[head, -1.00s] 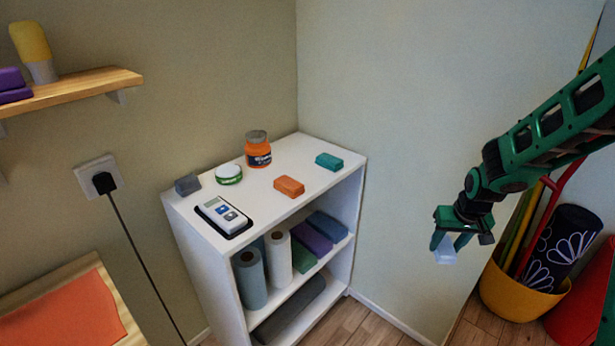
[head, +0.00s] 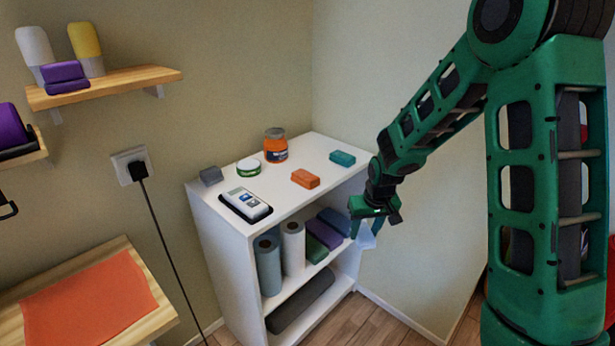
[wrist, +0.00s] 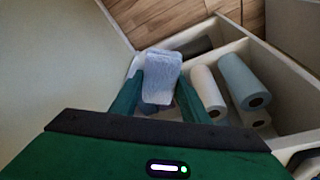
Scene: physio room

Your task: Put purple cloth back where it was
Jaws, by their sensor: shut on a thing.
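My gripper (head: 366,226) is shut on a pale bluish-white block-like thing (head: 367,239), held in the air at the right side of the white shelf unit. In the wrist view, the pale thing (wrist: 161,72) sits between the two green fingers (wrist: 160,92). It does not look purple. A folded purple cloth (head: 323,232) lies in the unit's upper compartment, between a green folded cloth (head: 314,250) and a blue one (head: 336,219). Two stacked purple blocks (head: 65,77) lie on the wooden wall shelf.
The white unit (head: 325,160) carries an orange jar (head: 275,150), a white-green tin (head: 249,167), a grey block, a device (head: 247,203), an orange block and a teal block. Floor shows at the unit's right.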

